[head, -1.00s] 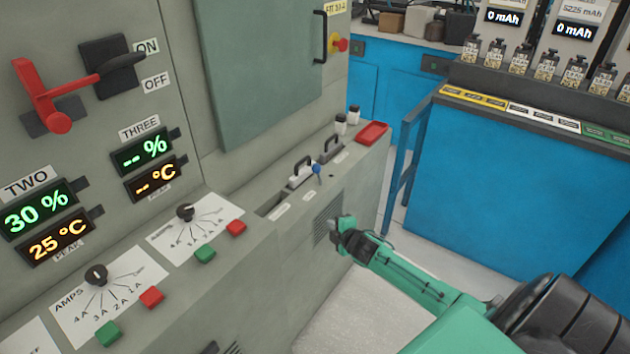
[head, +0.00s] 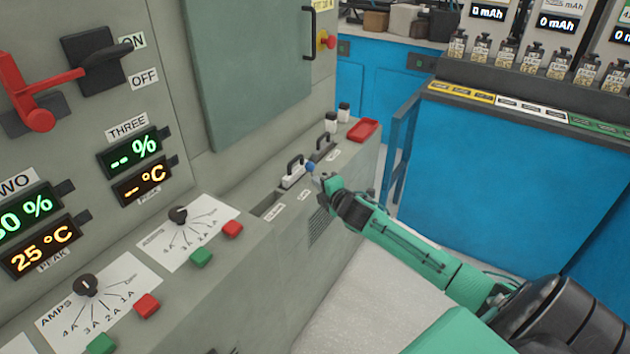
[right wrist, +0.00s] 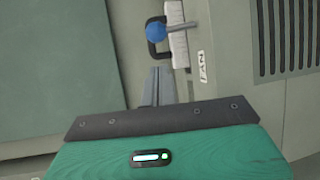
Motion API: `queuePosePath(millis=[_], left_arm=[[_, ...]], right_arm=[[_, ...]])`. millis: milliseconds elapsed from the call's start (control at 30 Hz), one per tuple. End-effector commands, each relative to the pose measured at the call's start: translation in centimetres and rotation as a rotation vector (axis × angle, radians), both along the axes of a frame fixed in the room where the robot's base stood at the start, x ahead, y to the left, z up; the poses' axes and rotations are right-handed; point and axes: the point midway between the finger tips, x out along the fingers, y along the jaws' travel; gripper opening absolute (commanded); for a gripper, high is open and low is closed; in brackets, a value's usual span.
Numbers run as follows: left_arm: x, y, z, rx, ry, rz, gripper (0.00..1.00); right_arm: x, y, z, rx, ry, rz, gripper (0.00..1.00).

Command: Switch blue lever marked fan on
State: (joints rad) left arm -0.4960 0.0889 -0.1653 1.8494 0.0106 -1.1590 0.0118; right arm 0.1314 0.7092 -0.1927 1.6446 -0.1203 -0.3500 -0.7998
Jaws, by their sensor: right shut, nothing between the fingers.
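The blue lever (head: 310,167) sits on the ledge of the grey cabinet, by a white plate with a black handle. In the right wrist view its round blue knob (right wrist: 155,32) has a grey rod running to the right. A label that seems to read FAN (right wrist: 201,67) is beside it. My right gripper (head: 322,179) is close to the lever, just right of and below it in the head view. In the right wrist view its fingers (right wrist: 157,82) are shut and empty, with a small gap to the knob in the picture. My left gripper is in no view.
A second black handle (head: 323,146) and a red tray (head: 363,131) are farther along the ledge. Dials and red and green buttons (head: 201,258) are on the near ledge. A vent (head: 321,226) is on the cabinet side. Blue benches (head: 500,190) stand at the right.

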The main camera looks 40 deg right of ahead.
Motion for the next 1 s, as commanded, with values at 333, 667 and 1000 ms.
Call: queuePosePath(millis=[333,667,1000], left_arm=[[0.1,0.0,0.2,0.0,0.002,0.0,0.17],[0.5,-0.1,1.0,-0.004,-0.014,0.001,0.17],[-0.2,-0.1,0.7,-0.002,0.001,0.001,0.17]], right_arm=[[5.0,-0.3,-0.8,0.003,-0.001,-0.001,0.0],[8.1,-0.5,-1.4,0.001,0.0,0.0,0.0],[8.6,-0.6,-1.4,0.001,0.0,0.0,0.0]])
